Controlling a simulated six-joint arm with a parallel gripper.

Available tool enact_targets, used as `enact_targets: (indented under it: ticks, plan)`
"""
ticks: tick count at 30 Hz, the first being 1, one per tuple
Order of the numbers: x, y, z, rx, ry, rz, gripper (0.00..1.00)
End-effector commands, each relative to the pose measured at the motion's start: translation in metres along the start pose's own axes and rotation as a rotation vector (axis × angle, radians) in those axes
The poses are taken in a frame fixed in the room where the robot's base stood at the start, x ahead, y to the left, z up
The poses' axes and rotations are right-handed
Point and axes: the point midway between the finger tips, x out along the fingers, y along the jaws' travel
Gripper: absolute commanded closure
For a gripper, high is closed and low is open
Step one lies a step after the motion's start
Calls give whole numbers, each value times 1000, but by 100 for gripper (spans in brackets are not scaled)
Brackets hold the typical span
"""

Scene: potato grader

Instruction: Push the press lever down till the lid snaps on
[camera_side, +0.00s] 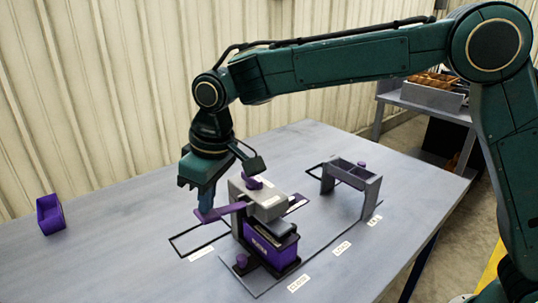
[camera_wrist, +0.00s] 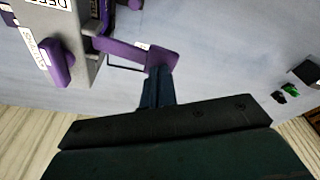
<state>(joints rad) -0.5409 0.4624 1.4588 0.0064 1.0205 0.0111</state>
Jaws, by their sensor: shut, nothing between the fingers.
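The press (camera_side: 262,199) is a grey block on the table, also in the wrist view (camera_wrist: 88,50). Its purple lever (camera_side: 232,210) sticks out to the left and ends in a flat paddle, which the wrist view also shows (camera_wrist: 163,56). A purple box (camera_side: 268,250) with a label stands under the press head. A dark grey piece, perhaps the lid, shows at its top; its seating is unclear. My gripper (camera_side: 205,206) is shut and empty, its fingertips at the paddle, also in the wrist view (camera_wrist: 158,75). I cannot tell whether they touch.
A grey stand (camera_side: 352,180) with a two-part top is to the right of the press. A small purple bin (camera_side: 50,214) stands at the far left. A black outline (camera_side: 182,252) marks the table beside the press.

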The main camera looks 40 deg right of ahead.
Motion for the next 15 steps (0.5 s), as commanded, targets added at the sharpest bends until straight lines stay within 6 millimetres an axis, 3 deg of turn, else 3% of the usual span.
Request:
enact_targets:
  ticks: [15]
  plan:
    - [5,-2,0,0,-1,0,100]
